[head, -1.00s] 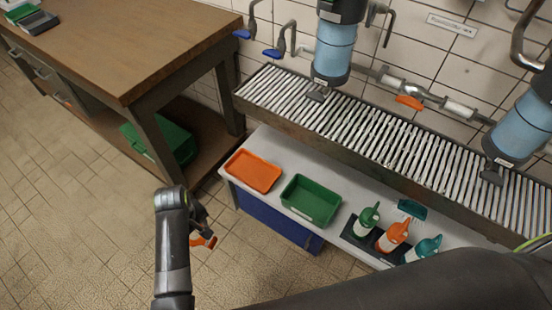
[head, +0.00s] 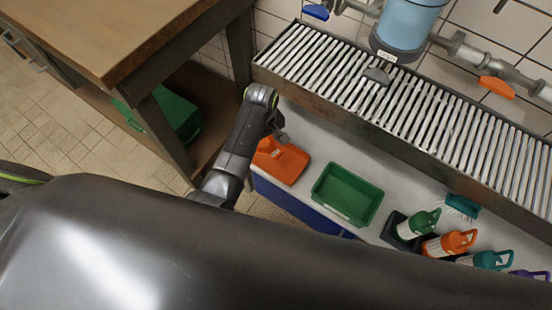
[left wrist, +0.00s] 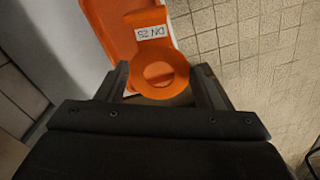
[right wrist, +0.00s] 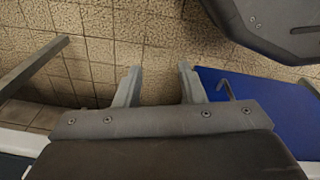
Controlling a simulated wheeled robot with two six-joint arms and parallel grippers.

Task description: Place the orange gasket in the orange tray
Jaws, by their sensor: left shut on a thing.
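The orange gasket (left wrist: 160,72) is a flat ring with a tab labelled "DN 25". My left gripper (left wrist: 163,80) is shut on it, with a finger on each side of the ring. The orange tray (left wrist: 104,18) lies behind the gasket in the left wrist view. In the head view my left gripper (head: 281,133) is over the back left part of the orange tray (head: 286,172), and the arm hides some of the tray. Whether the gasket touches the tray is unclear. My right gripper (right wrist: 160,82) is open and empty in the right wrist view.
A green tray (head: 347,194) stands right of the orange tray on the pale bench. Several bottles (head: 449,244) and a brush (head: 461,206) are farther right. A slatted metal grate (head: 400,100) runs behind. A wooden table (head: 110,30) stands left. My dark arm link fills the foreground.

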